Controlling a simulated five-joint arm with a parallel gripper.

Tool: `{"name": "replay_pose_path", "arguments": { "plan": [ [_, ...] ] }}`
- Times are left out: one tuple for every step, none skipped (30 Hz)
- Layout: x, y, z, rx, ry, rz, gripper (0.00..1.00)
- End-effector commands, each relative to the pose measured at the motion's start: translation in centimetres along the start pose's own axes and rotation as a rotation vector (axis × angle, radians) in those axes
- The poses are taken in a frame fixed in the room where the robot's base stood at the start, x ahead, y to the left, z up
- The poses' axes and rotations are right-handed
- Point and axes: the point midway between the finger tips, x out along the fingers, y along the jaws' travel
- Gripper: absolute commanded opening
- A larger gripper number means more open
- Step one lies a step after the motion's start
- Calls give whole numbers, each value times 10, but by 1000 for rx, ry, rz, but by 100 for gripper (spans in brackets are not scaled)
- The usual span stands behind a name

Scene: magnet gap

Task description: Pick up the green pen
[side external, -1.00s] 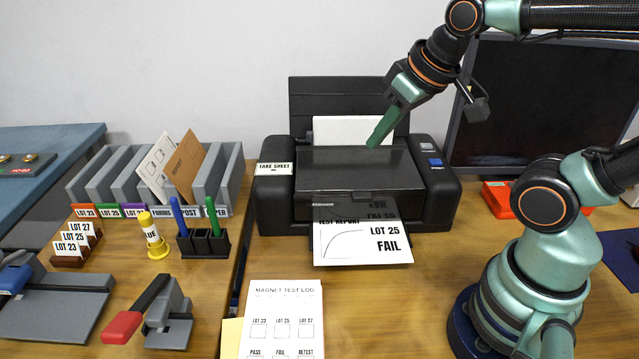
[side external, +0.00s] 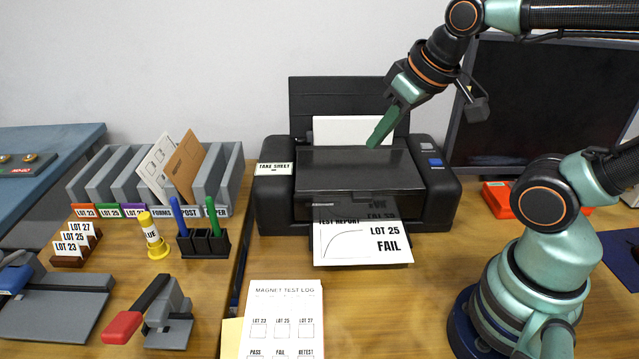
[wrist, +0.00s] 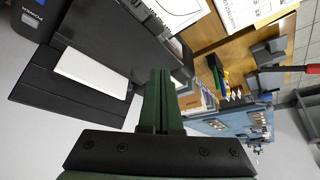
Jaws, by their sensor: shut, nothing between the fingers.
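The green pen (side external: 213,217) stands upright in the right part of a small black holder (side external: 203,243) on the wooden desk, left of the printer. A blue pen (side external: 179,215) leans in the same holder's left part. The lower ends of both pens are hidden in the holder. My gripper (side external: 374,143) is shut and empty, above the printer's lid and well to the right of and above the green pen. In the wrist view my shut green fingers (wrist: 159,76) point up the picture, and the holder shows small to their right.
The black printer (side external: 360,175) with a "LOT 25 FAIL" sheet (side external: 363,240) is below my gripper. A grey sorter (side external: 229,175) stands behind the pens, and a yellow glue bottle (side external: 152,235) is left of them.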

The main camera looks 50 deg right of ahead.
Motion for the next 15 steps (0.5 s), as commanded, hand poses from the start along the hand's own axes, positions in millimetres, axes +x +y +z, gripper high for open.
{"name": "replay_pose_path", "arguments": {
  "plan": [
    [0, 0, 0, 0, 0, 0, 0],
    [0, 0, 0, 0, 0, 0, 0],
    [0, 0, 0, 0, 0, 0, 0],
    [0, 0, 0, 0, 0, 0, 0],
    [0, 0, 0, 0, 0, 0, 0],
    [0, 0, 0, 0, 0, 0, 0],
    [0, 0, 0, 0, 0, 0, 0],
    [0, 0, 0, 0, 0, 0, 0],
    [0, 0, 0, 0, 0, 0, 0],
    [0, 0, 0, 0, 0, 0, 0],
    [0, 0, 0, 0, 0, 0, 0],
    [0, 0, 0, 0, 0, 0, 0],
    [0, 0, 0, 0, 0, 0, 0],
    [0, 0, 0, 0, 0, 0, 0],
    [0, 0, 0, 0, 0, 0, 8]
  ]
}}
